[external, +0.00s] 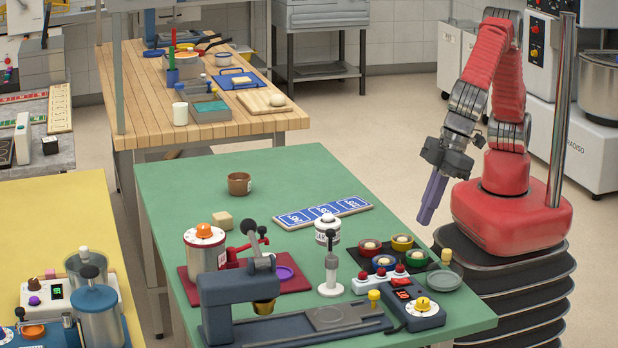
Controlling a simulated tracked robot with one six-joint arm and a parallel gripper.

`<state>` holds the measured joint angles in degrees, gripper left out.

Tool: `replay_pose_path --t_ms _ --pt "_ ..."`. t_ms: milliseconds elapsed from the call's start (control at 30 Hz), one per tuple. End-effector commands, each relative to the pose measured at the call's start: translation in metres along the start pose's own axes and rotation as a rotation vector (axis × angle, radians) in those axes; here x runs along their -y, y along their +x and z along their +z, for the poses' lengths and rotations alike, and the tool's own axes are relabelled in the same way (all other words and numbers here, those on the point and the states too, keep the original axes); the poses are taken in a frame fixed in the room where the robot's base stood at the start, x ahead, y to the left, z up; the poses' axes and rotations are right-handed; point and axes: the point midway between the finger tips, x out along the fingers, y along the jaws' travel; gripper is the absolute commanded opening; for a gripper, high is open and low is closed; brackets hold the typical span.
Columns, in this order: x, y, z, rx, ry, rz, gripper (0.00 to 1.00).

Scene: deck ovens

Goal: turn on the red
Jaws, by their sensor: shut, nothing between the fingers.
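My gripper (428,212) is shut and empty, its long purple fingers pointing down. In the picture it shows beyond the right edge of the green table (250,190), apart from everything on it. A white strip (363,287) with several red knobs (399,269) lies on the table's right half. A red-handled device (250,244) stands on a dark red mat (293,290) to the left. Which red thing is meant, and any on or off state, I cannot tell.
A blue press (235,290) stands at the table's front, with a white canister (204,250) behind it. A black mat holds several coloured rings (402,242). A brown cup (239,183) and blue-white panel (322,213) lie farther back. The table's back right is clear.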

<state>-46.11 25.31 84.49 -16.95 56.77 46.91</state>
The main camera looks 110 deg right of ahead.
Motion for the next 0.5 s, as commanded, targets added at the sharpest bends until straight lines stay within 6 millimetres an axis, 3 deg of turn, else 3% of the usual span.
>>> replay_pose_path --t_ms 200,500 --pt "-0.002 -0.002 -0.0027 -0.006 0.106 0.008 0.0" --pt "-0.0022 -0.002 -0.0025 -0.006 0.12 0.008 0.0"
